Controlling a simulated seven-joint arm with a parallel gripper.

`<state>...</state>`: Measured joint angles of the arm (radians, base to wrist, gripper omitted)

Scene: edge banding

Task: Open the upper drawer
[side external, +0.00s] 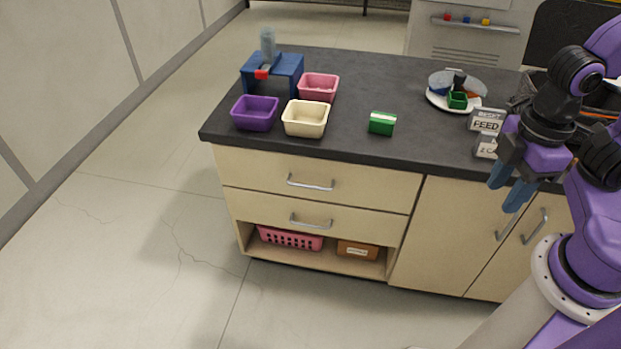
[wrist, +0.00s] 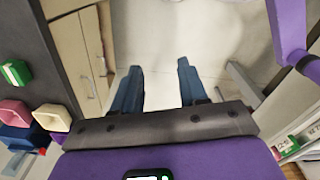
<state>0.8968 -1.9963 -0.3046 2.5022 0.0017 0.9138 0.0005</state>
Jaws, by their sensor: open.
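The upper drawer (side external: 270,180) is shut, flush with the pale wooden cabinet front below the dark counter. Its silver bar handle (side external: 311,184) sits in the middle of its face. The lower drawer (side external: 265,213) below it is also shut, with a like handle (side external: 310,222). My gripper (side external: 502,197) is at the right, in front of the cabinet doors, well away from the upper drawer handle. Its two blue fingers are apart and empty, pointing down. In the wrist view the gripper (wrist: 160,75) shows floor between its fingers, with the cabinet front at the left.
The counter (side external: 350,150) holds purple (side external: 255,113), cream (side external: 305,118) and pink (side external: 318,87) bins, a blue stand (side external: 273,72), a green block (side external: 382,123) and a round tray (side external: 434,99). Pink (side external: 290,239) and brown (side external: 357,250) baskets sit on the open shelf. Floor before the drawers is clear.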

